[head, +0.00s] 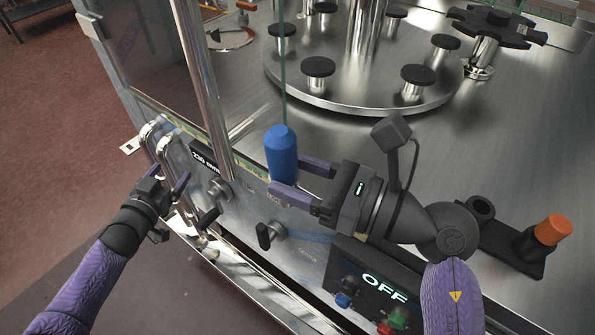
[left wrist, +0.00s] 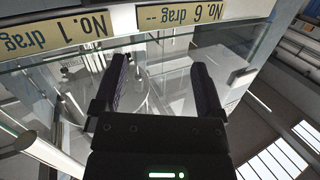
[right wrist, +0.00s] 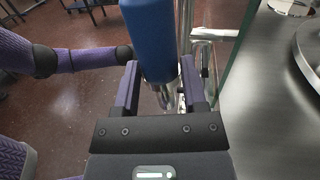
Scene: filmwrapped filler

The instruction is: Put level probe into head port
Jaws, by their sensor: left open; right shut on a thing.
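A blue-handled probe (head: 281,150) stands roughly upright in my right gripper (head: 287,174), above the machine's front edge and beside the glass pane. In the right wrist view the blue handle (right wrist: 152,35) rises between the fingers, with a shiny metal part (right wrist: 165,95) below it. My right gripper is shut on this probe. My left gripper (head: 183,202) is open and empty, near the bent chrome rails at the machine's front left. The left wrist view shows its parted fingers (left wrist: 160,70) with nothing between them. I cannot make out which opening is the head port.
An orange-capped piece (head: 552,229) stands in a black holder, whose other ring (head: 480,208) is empty. A control panel (head: 370,290) reads OFF. Knobs (head: 270,235) and a chrome post (head: 205,90) are close by.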

